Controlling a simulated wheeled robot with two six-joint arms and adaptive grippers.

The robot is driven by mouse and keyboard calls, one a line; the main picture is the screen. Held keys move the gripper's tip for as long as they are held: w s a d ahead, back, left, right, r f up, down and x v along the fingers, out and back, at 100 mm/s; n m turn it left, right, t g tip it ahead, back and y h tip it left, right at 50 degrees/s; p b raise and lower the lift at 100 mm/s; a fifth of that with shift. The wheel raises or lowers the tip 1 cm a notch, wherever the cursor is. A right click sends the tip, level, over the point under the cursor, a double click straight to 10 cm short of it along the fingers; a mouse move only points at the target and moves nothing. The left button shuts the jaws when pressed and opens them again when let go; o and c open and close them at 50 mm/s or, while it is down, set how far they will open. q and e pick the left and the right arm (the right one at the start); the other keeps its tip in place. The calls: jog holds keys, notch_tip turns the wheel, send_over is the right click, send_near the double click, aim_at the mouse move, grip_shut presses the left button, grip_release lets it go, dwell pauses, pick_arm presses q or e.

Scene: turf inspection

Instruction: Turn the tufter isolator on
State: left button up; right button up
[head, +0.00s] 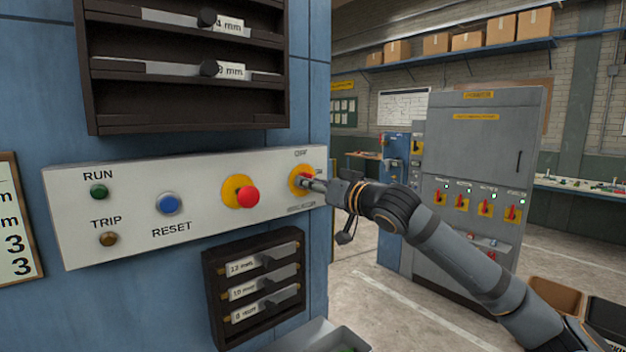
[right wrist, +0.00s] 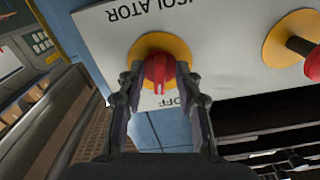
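The tufter isolator is a red rotary knob on a yellow disc (head: 298,177) at the right end of the pale control panel (head: 130,215). In the right wrist view the red knob (right wrist: 159,70) has its pale mark toward the word OFF; that picture is upside down, with ISOLATOR lettered on the other side. My right gripper (head: 314,183) is at the knob, its fingers (right wrist: 158,78) open on either side with narrow gaps. Contact is not clear. The knob is partly hidden by the gripper in the head view. My left gripper is not in view.
A red mushroom button (head: 248,197) on yellow sits just left of the isolator. A blue RESET button (head: 169,204), green RUN lamp (head: 99,191) and amber TRIP lamp (head: 108,239) are further left. Dark gauge racks stand above and below (head: 215,290). A grey power cabinet (head: 480,150) stands behind.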

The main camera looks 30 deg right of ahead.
grip_shut()
jog(key=shift+m, duration=0.3)
jog(key=shift+m+b, duration=3.95)
jog(key=shift+m, duration=3.55)
grip_release()
